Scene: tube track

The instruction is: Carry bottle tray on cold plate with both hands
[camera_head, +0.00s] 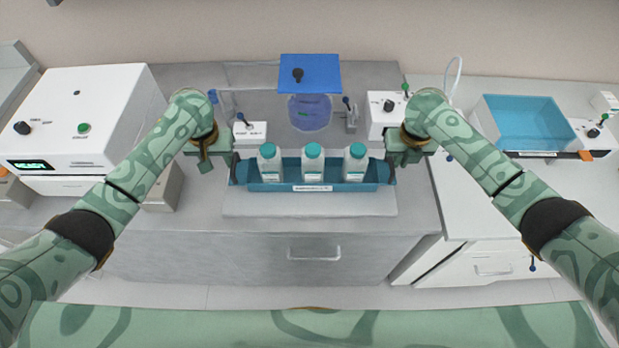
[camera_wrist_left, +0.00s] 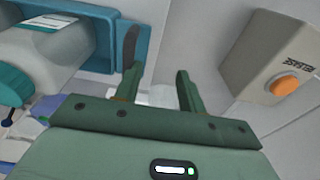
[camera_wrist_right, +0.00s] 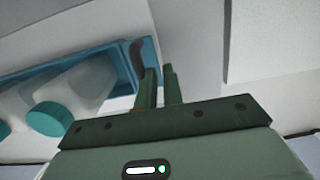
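The blue bottle tray (camera_head: 290,187) holds three white bottles with teal caps (camera_head: 312,162) and sits level on a pale plate (camera_head: 310,206) at the counter's front. I cannot tell whether this is the cold plate. My left gripper (camera_head: 205,163) is at the tray's left end; in the left wrist view its fingers (camera_wrist_left: 158,85) are open, with the dark handle (camera_wrist_left: 131,45) by one fingertip. My right gripper (camera_head: 403,157) is at the right end; its fingers (camera_wrist_right: 160,80) are slightly apart, with the dark handle (camera_wrist_right: 137,58) behind one finger. Nothing shows between either pair.
A blue-lidded clear vessel (camera_head: 310,110) stands behind the tray. A white instrument (camera_head: 85,120) is at the left. A white control box (camera_head: 384,115) stands near my right gripper. A blue basin (camera_head: 525,122) is on the right counter. A box with an orange button (camera_wrist_left: 284,85) is near my left gripper.

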